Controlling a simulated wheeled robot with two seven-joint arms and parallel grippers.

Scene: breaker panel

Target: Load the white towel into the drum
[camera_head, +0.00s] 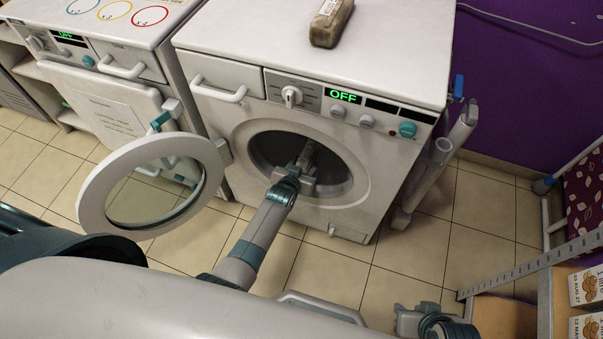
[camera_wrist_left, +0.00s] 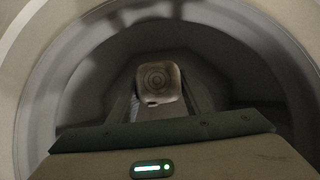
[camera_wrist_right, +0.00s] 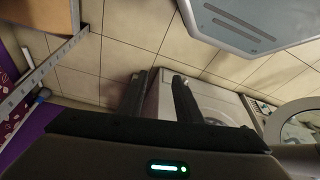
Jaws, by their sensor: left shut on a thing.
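The washing machine (camera_head: 400,50) has its round door (camera_head: 101,199) swung open to the left. My left arm reaches to the drum opening (camera_head: 340,165). My left gripper is shut on the pale rolled towel (camera_head: 308,153), at the mouth of the drum. In the left wrist view the towel (camera_wrist_left: 160,82) shows end-on as a spiral between the fingers, with the dark drum (camera_wrist_left: 225,70) around it. Whether it touches the drum wall cannot be told. My right gripper (camera_wrist_right: 160,90) is empty, its fingers apart, low at the bottom right in the head view (camera_head: 422,315).
A second machine (camera_head: 120,90) stands at left. Grey pipes (camera_head: 435,160) run beside the machine's right side. A shelf with boxes (camera_head: 585,290) is at right. The floor between is clear.

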